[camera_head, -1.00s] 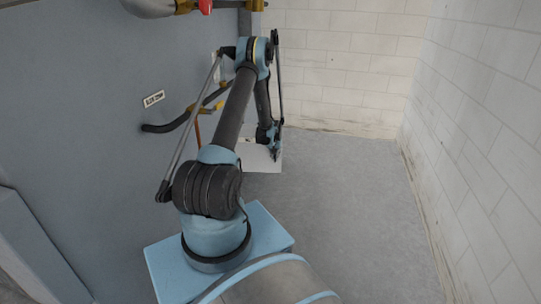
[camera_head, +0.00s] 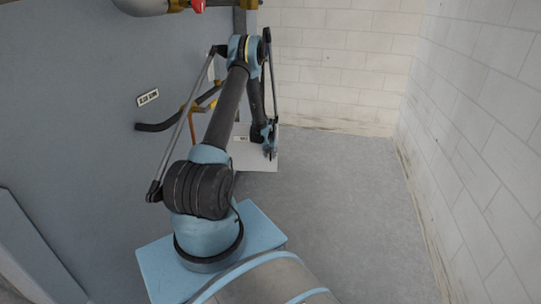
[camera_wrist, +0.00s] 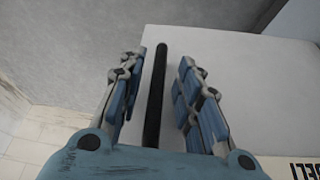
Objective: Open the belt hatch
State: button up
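The belt hatch appears as a pale panel (camera_head: 262,161) low beside the grey machine wall in the head view. It fills much of the wrist view (camera_wrist: 245,75), with part of a dark "BELT" label (camera_wrist: 308,171) at the lower right. A thin black bar handle (camera_wrist: 155,95) stands out against the panel. My gripper (camera_wrist: 161,62) is open, with one finger on each side of the bar. A gap shows on both sides, so the fingers do not grip it. In the head view my gripper (camera_head: 271,150) is in front of the panel, its fingers small there.
A black curved handle (camera_head: 155,127) and yellow pipe (camera_head: 207,95) stick out from the machine wall (camera_head: 80,130) left of my arm. A white block wall (camera_head: 480,140) stands at right. The grey floor (camera_head: 345,210) between is clear.

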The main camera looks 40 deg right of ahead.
jog(key=v, duration=1.1)
jog(key=shift+a+r, duration=0.2)
jog(key=shift+r, duration=0.15)
jog(key=shift+s, duration=0.1)
